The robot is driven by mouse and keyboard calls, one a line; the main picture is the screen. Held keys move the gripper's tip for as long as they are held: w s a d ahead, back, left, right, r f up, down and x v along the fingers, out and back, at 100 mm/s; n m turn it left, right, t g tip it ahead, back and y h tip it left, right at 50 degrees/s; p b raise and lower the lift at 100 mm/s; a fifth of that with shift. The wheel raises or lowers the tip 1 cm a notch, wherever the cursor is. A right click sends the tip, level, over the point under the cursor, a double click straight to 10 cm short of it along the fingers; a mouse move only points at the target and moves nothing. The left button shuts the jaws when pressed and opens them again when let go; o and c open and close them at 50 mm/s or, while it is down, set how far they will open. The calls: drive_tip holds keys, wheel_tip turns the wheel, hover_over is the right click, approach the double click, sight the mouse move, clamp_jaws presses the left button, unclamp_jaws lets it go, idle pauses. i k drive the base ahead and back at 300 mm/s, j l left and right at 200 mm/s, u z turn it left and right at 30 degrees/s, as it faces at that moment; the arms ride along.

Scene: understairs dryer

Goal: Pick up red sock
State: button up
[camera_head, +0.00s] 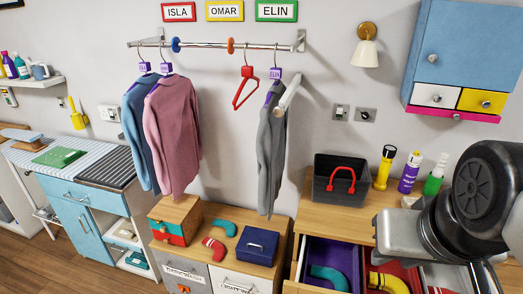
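A red sock (214,247) with pale bands lies bent on top of the low wooden cabinet (262,270), between a small wooden box and a blue box. A teal sock (224,227) lies just behind it. The sock is uncovered, and nothing of mine touches it. My arm (455,225) fills the lower right corner, well to the right of the sock. I cannot make out the fingertips of my gripper, and no held object shows.
The blue box (257,246) and wooden box (175,219) flank the sock. Sweaters (172,135) hang above from a rail. At right, an open drawer has a purple compartment (317,253) with a teal sock (330,277) and a red compartment with a yellow one (388,282).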

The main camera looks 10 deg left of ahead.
sight(219, 250)
drive_tip(key=u, duration=1.15)
drive_tip(key=z, duration=2.3)
drive_tip(key=u, duration=2.3)
drive_tip(key=i+j+z, duration=0.15)
drive_tip(key=z, duration=0.7)
drive_tip(key=i+j+z, duration=0.2)
drive_tip(key=j, duration=0.15)
drive_tip(key=j+z, duration=0.2)
drive_tip(key=j, duration=0.2)
drive_tip(key=j+z, duration=0.2)
drive_tip(key=j, duration=0.15)
drive_tip(key=i, duration=0.05)
